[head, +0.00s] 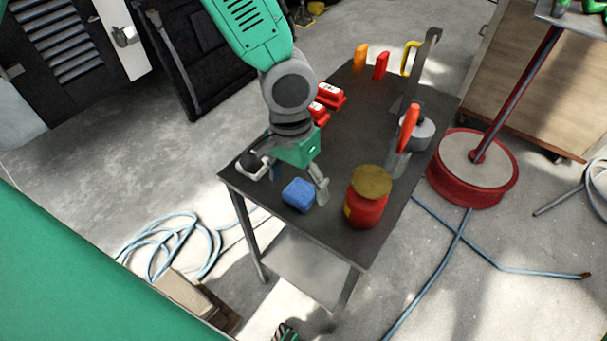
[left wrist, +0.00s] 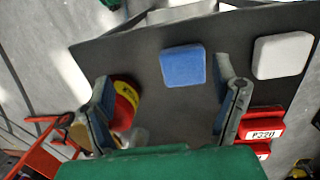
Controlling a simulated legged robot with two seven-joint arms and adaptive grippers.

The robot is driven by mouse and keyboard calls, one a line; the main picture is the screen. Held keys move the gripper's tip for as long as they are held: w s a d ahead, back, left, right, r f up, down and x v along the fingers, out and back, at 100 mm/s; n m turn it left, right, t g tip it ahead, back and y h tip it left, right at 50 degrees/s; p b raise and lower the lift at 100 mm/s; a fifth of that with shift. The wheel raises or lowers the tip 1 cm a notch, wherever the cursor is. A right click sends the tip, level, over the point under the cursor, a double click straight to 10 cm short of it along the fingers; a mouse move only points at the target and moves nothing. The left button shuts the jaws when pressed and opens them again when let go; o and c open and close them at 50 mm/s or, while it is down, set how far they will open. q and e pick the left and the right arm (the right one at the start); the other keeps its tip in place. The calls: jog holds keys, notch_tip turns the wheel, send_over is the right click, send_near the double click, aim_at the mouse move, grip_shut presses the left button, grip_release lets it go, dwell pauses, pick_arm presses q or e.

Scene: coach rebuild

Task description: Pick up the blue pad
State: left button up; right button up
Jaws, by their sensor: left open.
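The blue pad (head: 298,195) lies flat near the front edge of the dark table (head: 338,140). It also shows in the left wrist view (left wrist: 183,66), beyond the fingertips and between their lines, nearer the right finger. My left gripper (head: 297,183) is open and empty, pointing down at the table beside the pad. One finger stands just right of the pad in the head view; the other is mostly hidden behind it. The gripper also shows in the left wrist view (left wrist: 163,74), its two fingers spread wide. Contact with the pad cannot be told. My right gripper is not in view.
A white pad (left wrist: 283,55) lies beside the blue one. A red canister (head: 366,208) with a brown lid stands close to the right finger. Red labelled boxes (head: 330,95), a scraper (head: 408,130) and orange and red items lie farther back. Hoses (head: 170,243) lie on the floor.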

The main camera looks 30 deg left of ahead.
pick_arm(q)
jog(key=w+a+r+y, duration=0.1)
jog(key=w+r, duration=0.2)
jog(key=r, duration=0.2)
send_over(298, 194)
jog(key=shift+t, duration=0.4)
jog(key=f, duration=0.7)
jog(key=shift+w+f+b, duration=0.1)
jog(key=shift+w+b, duration=0.2)
jog(key=shift+w, duration=0.05)
jog(key=f, duration=0.3)
jog(key=s+f, duration=0.1)
jog(key=f, duration=0.1)
jog(key=shift+f+b, duration=0.2)
jog(key=shift+b, duration=0.2)
jog(key=shift+w+f, duration=0.15)
jog(key=shift+f, duration=0.3)
jog(key=c, duration=1)
